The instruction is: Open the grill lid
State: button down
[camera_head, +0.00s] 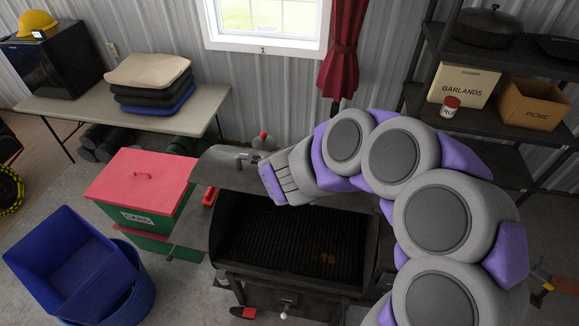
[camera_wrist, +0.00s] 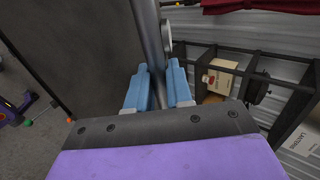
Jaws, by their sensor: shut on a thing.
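The black grill (camera_head: 290,235) stands in the middle of the head view, its grate showing inside. Its dark lid (camera_head: 222,171) is raised at the back, partly hidden by my arm. In the wrist view the lid (camera_wrist: 92,55) is a dark panel on the left, with a grey handle bar (camera_wrist: 147,28) running alongside it. My gripper (camera_wrist: 160,88) has its two blue fingers either side of the bar, shut on it. In the head view my gripper (camera_head: 275,181) is at the raised lid; its fingertips are not clearly visible.
A green bin with a red lid (camera_head: 140,178) and blue bins (camera_head: 75,260) stand left of the grill. A table (camera_head: 60,103) with cushions is behind them. A dark shelf (camera_head: 490,120) with boxes stands at right.

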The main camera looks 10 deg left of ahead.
jog(key=shift+d+f, duration=0.1)
jog(key=shift+f, duration=0.15)
jog(key=c, duration=1.3)
grip_release()
jog(key=shift+w+f, duration=0.1)
jog(key=shift+w, duration=0.1)
jog(key=shift+c, duration=0.2)
jog(key=shift+o, duration=1.2)
jog(key=shift+w+f, duration=0.1)
jog(key=shift+w, duration=0.4)
jog(key=shift+s+r, duration=0.25)
jog(key=shift+s+r, duration=0.1)
jog(key=shift+s+r, duration=0.15)
jog(key=v, duration=1.6)
jog(key=shift+s+a, duration=0.2)
jog(key=shift+a, duration=0.1)
jog(key=shift+r, duration=0.1)
